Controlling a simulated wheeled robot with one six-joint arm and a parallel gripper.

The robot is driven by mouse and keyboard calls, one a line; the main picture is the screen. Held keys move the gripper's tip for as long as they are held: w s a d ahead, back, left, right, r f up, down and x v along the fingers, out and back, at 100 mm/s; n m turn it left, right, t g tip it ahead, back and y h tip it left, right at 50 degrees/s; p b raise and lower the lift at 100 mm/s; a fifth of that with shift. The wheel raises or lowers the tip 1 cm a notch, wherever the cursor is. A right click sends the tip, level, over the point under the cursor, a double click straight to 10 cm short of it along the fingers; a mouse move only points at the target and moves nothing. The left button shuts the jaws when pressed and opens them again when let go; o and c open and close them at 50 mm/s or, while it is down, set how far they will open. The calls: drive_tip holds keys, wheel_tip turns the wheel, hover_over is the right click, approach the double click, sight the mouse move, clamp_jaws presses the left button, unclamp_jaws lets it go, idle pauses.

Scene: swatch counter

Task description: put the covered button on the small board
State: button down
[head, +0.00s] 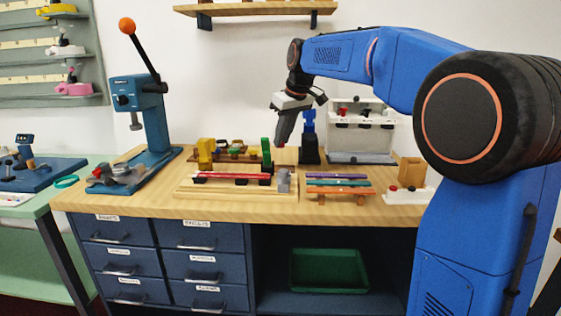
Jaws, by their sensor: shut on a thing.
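My gripper (281,138) hangs from the arm above the back middle of the wooden counter, pointing down. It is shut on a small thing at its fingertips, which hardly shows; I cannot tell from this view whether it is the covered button. A small pale board (394,198) lies at the counter's right front, with a red and a dark round piece on it. A brown board (222,158) with several small pieces lies at the back, left of my gripper. I cannot tell for sure which one is the small board. My gripper is apart from both.
A blue lever press (150,115) stands at the left. A wooden fixture (236,193) with a red strip lies in front. Coloured strips (340,183) lie on a rack to its right. A blue upright tool (309,140) stands close right of my gripper, before a white stand (360,128).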

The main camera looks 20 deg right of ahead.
wheel_tip(320, 180, down, 8)
drive_tip(key=shift+r, duration=0.25)
drive_tip(key=c, duration=1.6)
unclamp_jaws()
drive_tip(key=shift+c, duration=0.2)
drive_tip(key=v, duration=1.2)
drive_tip(key=shift+r, duration=0.1)
